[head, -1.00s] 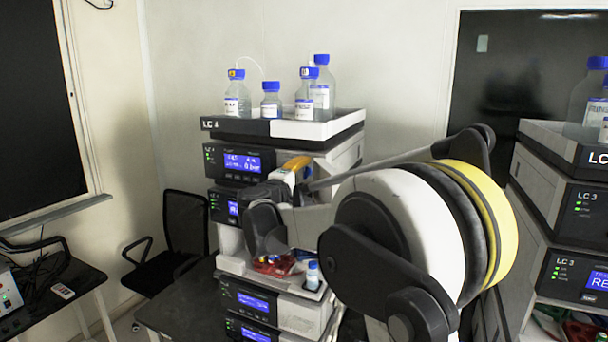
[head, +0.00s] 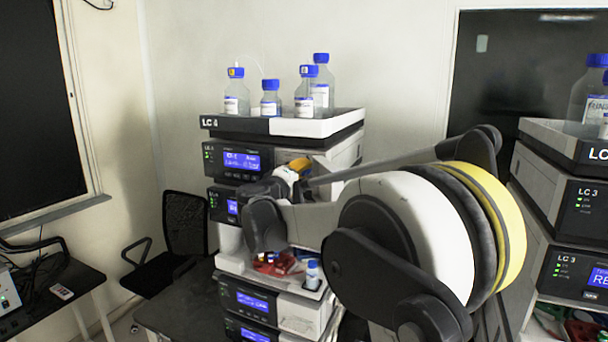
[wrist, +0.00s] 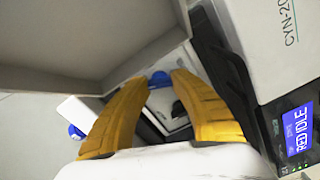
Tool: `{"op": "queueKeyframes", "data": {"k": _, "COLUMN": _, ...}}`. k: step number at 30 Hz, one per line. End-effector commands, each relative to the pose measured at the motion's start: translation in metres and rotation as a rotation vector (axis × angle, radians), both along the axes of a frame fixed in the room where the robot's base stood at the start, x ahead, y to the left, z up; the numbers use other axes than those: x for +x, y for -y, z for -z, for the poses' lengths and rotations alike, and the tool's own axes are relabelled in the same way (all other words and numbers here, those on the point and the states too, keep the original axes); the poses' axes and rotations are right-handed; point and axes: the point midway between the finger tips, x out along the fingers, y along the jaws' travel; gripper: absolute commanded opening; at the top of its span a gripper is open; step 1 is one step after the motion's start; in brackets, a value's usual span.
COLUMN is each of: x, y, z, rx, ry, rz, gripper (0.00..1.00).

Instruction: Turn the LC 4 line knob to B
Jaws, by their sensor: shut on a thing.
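The LC 4 stack (head: 230,160) stands in the middle of the head view, with bottles in its top tray. In the head view my arm and wrist cover much of that area, and only a bit of a yellow finger (head: 299,164) shows. In the wrist view the two yellow fingers stand a little apart, with a small blue piece, seemingly the line knob (wrist: 160,80), between their tips. Its pointer and markings cannot be read.
Blue-capped bottles (head: 271,98) stand in the LC 4 top tray (head: 340,124). A lower tray with a small vial (head: 312,274) sits under my wrist. The LC 3 stack (head: 580,215) is at the right, a chair (head: 185,225) at the left.

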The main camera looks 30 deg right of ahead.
Motion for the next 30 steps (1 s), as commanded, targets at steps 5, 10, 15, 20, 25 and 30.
{"op": "queueKeyframes", "data": {"k": 5, "x": 0.0, "y": 0.0, "z": -0.001, "rx": -0.002, "ry": -0.001, "rz": -0.001, "gripper": 0.35}}
{"op": "queueKeyframes", "data": {"k": 10, "x": 0.0, "y": 0.0, "z": -0.001, "rx": -0.002, "ry": -0.002, "rz": -0.001, "gripper": 0.52}}
{"op": "queueKeyframes", "data": {"k": 15, "x": 0.0, "y": 0.0, "z": 0.0, "rx": -0.002, "ry": -0.002, "rz": 0.0, "gripper": 0.52}}
{"op": "queueKeyframes", "data": {"k": 20, "x": -0.007, "y": -0.01, "z": -0.001, "rx": -0.002, "ry": -0.002, "rz": -0.002, "gripper": 0.52}}
{"op": "queueKeyframes", "data": {"k": 25, "x": -0.028, "y": -0.038, "z": 0.0, "rx": -0.002, "ry": -0.002, "rz": -0.004, "gripper": 0.52}}
{"op": "queueKeyframes", "data": {"k": 30, "x": -0.051, "y": -0.068, "z": 0.0, "rx": -0.002, "ry": -0.002, "rz": -0.004, "gripper": 0.52}}
